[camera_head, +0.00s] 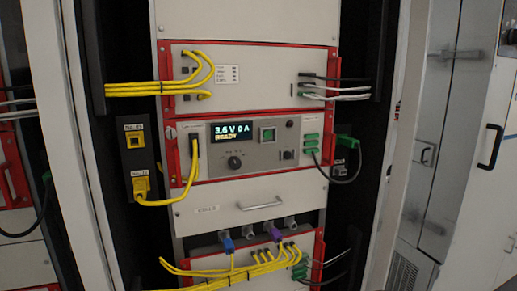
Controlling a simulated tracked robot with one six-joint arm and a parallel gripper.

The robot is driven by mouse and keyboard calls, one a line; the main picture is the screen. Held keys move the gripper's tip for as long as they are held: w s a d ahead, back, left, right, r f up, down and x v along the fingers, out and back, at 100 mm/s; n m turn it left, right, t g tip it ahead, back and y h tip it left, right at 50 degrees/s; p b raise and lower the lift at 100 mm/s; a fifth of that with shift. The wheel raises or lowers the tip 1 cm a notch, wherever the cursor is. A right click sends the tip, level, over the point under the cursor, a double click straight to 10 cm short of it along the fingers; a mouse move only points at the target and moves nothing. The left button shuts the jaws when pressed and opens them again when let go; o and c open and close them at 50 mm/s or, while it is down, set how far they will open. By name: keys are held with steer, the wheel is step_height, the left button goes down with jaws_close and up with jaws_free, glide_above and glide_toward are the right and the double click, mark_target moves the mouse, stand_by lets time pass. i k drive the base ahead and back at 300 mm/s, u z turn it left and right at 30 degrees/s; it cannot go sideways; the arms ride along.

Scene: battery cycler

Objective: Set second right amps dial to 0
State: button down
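A grey panel in a red frame (250,181) sits in the middle of the rack. A black dial (235,162) is on its lower middle part, and the label above it is too small to read. The dial's pointer position cannot be made out. No other dial of this kind is clearly in view. My gripper is not in view.
A green square button (267,135) is right of the display. Yellow cables (160,88) run to the upper panel, and more yellow cables (262,263) hang at the bottom.

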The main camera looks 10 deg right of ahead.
mark_target(235, 163)
steer(key=k, duration=1.3)
steer(key=u, duration=0.3)
steer(key=i, duration=0.55)
steer(key=u, duration=0.75)
steer(key=i, duration=0.6)
steer(key=u, duration=0.2)
